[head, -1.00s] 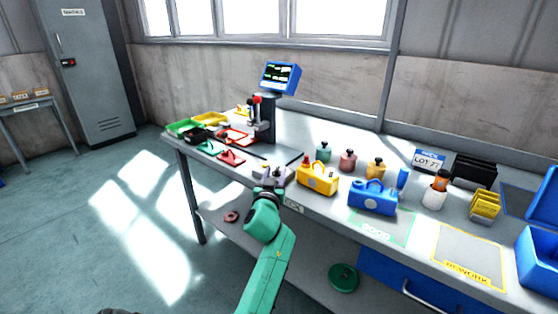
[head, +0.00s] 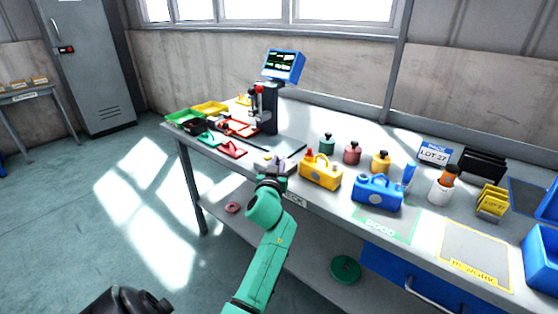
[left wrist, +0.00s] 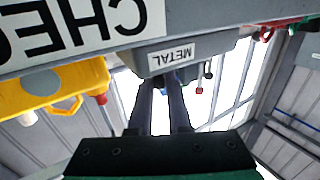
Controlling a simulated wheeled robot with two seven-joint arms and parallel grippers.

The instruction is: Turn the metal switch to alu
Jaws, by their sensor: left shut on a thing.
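The metal switch is a small grey box (head: 268,162) at the front edge of the bench. My left gripper (head: 272,178) is at the front of this box. Its two dark fingers (left wrist: 159,88) reach up to the box and are shut on the switch's knob. The knob is mostly hidden between the fingers, so I cannot tell which way it points.
A yellow housing (head: 320,173) and a blue housing (head: 377,192) stand to the right of the switch. Red parts (head: 233,149) and trays (head: 184,117) lie to the left. A monitor (head: 284,66) stands behind. A CHECK label (left wrist: 75,28) is on the bench edge.

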